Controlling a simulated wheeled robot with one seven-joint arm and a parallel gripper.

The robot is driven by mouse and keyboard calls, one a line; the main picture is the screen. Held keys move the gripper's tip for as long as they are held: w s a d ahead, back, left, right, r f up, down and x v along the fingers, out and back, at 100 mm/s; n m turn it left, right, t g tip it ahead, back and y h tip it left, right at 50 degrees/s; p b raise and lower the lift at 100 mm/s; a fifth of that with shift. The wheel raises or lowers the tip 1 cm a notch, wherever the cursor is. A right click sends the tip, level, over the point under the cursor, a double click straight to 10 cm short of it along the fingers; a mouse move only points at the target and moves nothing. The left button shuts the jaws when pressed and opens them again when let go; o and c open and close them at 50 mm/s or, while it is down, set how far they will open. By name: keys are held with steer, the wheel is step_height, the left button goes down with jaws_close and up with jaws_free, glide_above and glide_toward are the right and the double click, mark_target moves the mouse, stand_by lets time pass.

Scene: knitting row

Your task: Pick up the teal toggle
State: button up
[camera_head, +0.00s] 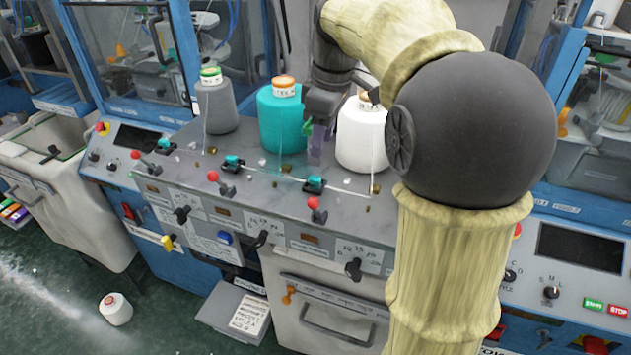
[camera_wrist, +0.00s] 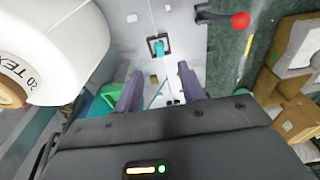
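Several teal toggles sit in dark square mounts along the grey panel top: a left one (camera_head: 165,145), a middle one (camera_head: 232,162) and a right one (camera_head: 315,184). My gripper (camera_head: 318,148) is above the panel between the teal and white cones, behind the right toggle in the picture. In the wrist view my gripper (camera_wrist: 160,84) is open, with nothing between its two purple-grey fingers. One teal toggle (camera_wrist: 158,48) shows beyond the fingertips, apart from them. It looks like the right toggle of the head view.
A teal yarn cone (camera_head: 281,125), a white cone (camera_head: 361,140) and a grey cone (camera_head: 216,110) stand on the panel. Red-knobbed levers (camera_head: 316,207) line its front edge. Thin upright rods and threads rise near the cones. A small cone (camera_head: 116,309) is on the floor.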

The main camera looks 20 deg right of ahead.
mark_target(315, 177)
steer(key=f, duration=0.4)
steer(key=shift+w+a, duration=0.2)
steer(key=shift+w+a+f+p, duration=0.1)
steer(key=shift+f+p, duration=0.1)
steer(key=shift+f, duration=0.65)
steer(key=shift+w+a+f+p, duration=0.1)
steer(key=shift+a+f+p, duration=0.1)
steer(key=shift+f, duration=0.65)
steer(key=shift+w+a+f+p, duration=0.1)
steer(key=shift+f+p, duration=0.1)
steer(key=shift+f, duration=0.65)
jaws_close()
